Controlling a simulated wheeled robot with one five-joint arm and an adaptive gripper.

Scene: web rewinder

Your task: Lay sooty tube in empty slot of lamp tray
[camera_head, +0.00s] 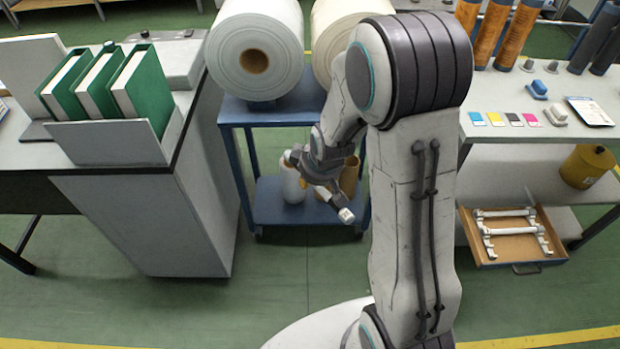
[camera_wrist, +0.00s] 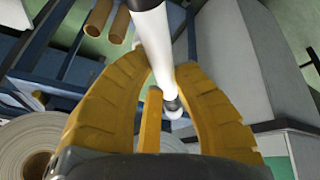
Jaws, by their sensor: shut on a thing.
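My gripper (camera_head: 325,190) is in front of the blue cart in the head view. In the wrist view its yellow fingers (camera_wrist: 160,85) are closed around a white tube (camera_wrist: 154,40) with dark areas near its ends. The tube runs up out of that picture; its pale end (camera_head: 346,214) shows below my gripper in the head view. The lamp tray (camera_head: 515,252) is at the right, below the table, well apart from my gripper. It has a brown bottom, white holders and white tubes lying across it. Its empty slot is too small to make out.
A blue cart (camera_head: 270,112) with large white rolls (camera_head: 255,50) stands behind my gripper. A grey cabinet (camera_head: 150,225) with green binders is at left. The right table (camera_head: 490,128) holds orange and dark cylinders and colour cards. A yellow pot (camera_head: 587,167) sits on its shelf. Green floor is open in front.

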